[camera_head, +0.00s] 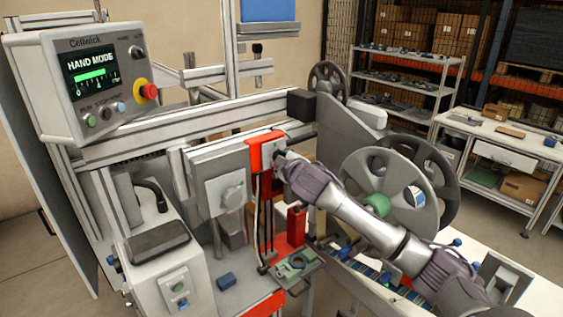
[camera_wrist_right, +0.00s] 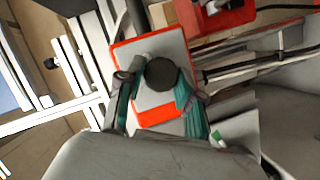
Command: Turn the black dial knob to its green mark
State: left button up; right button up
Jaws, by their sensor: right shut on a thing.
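The black dial knob (camera_wrist_right: 161,75) shows in the right wrist view as a round dark cap on a grey plate with a red border (camera_wrist_right: 152,117). My right gripper (camera_wrist_right: 160,82) is shut on the knob, one finger on each side of it. In the head view my right gripper (camera_head: 280,158) reaches the red-edged plate (camera_head: 264,146) on the machine and hides the knob there. I cannot make out the green mark or the knob's pointer. My left gripper is not in view.
A control box (camera_head: 88,70) with a "HAND MODE" screen and a red stop button (camera_head: 150,91) stands at the upper left. A large grey reel (camera_head: 385,180) is close behind my right arm. A grey box with a round boss (camera_head: 226,186) sits left of the plate.

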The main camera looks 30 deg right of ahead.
jog(key=shift+f+n+t+h+b, duration=0.2)
jog(key=shift+n+t+b, duration=0.65)
jog(key=shift+n+b, duration=1.05)
jog(key=shift+f+n+t+h+b, duration=0.15)
jog(key=shift+n+t+b, duration=0.9)
jog(key=shift+n, duration=1.5)
jog(key=shift+f+n+t+h+b, duration=0.2)
jog(key=shift+n+t+b, duration=0.4)
jog(key=shift+n+b, duration=1.4)
jog(key=shift+n+y, duration=0.25)
jog(key=shift+n, duration=0.2)
jog(key=o, duration=1.1)
jog(key=shift+o, duration=0.2)
jog(key=shift+r, duration=0.1)
jog(key=v, duration=1.2)
